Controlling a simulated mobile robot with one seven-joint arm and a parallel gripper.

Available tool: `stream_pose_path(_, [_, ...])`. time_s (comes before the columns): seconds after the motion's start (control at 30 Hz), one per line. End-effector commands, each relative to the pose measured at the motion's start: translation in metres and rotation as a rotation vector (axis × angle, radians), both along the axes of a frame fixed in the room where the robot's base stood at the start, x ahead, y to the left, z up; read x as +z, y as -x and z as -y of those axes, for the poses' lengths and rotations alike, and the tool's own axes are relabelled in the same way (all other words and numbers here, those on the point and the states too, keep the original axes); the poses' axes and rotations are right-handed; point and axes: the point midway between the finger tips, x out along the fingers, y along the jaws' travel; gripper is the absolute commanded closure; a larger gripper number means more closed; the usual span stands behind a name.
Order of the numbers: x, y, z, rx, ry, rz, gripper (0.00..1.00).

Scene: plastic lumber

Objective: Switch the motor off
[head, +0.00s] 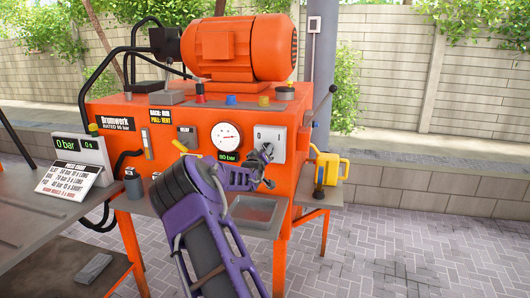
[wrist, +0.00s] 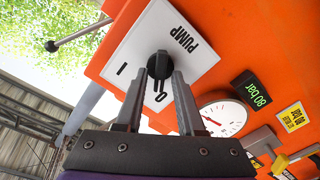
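The motor switch is a black rotary knob (wrist: 159,66) on a white plate marked PUMP, I and 0 (wrist: 188,62). The plate (head: 277,146) is on the front of the orange machine in the head view, partly hidden by my gripper. The knob's grip bar seems to lie along the line toward the 0. My gripper (head: 264,155) is at the plate, and in the wrist view its two grey fingers (wrist: 160,75) stand apart on either side of the knob. A narrow gap seems to show beside the bar; contact is hard to judge.
The orange motor (head: 240,48) sits on top of the machine. A pressure gauge (head: 227,136) and an 80 bar display (head: 229,156) are left of the switch. A lever (head: 325,100) sticks out at the right, above a yellow jug (head: 328,168). A grey tray (head: 255,210) is below.

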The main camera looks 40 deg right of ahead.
Motion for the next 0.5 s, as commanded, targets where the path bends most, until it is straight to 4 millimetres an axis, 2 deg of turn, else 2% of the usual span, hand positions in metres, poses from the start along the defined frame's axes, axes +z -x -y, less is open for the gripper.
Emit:
stream_pose_path(0.33, [0.000, 0.000, -0.001, 0.000, -0.001, 0.002, 0.54])
stream_pose_path(0.5, [0.001, 0.008, -0.010, 0.000, -0.001, 0.002, 0.54])
